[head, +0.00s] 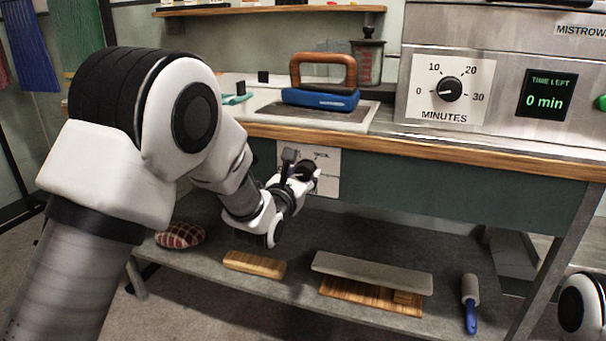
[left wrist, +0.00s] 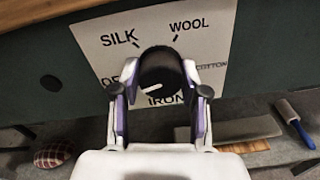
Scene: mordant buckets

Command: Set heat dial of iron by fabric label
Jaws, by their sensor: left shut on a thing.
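The heat dial (left wrist: 165,65) is a round black knob on a white plate (left wrist: 215,38) on the front panel under the counter. The plate reads SILK at upper left, WOOL at upper right, COTTON at right, IRON below, and a partly hidden "OF" at left. The dial's white mark points left and slightly down, toward "OF". My left gripper (left wrist: 160,76) is shut on the dial, one finger on each side; in the head view the gripper (head: 304,171) hides much of it. The blue iron (head: 320,98) with a brown handle stands on the counter. I make out no fabric label.
A steel machine with a MINUTES dial (head: 450,88) and a green-lit screen (head: 546,94) stands at right on the counter. The shelf below holds a checked cushion (head: 180,235), a wooden block (head: 254,264), a grey board (head: 372,272) and a blue-handled roller (head: 470,303).

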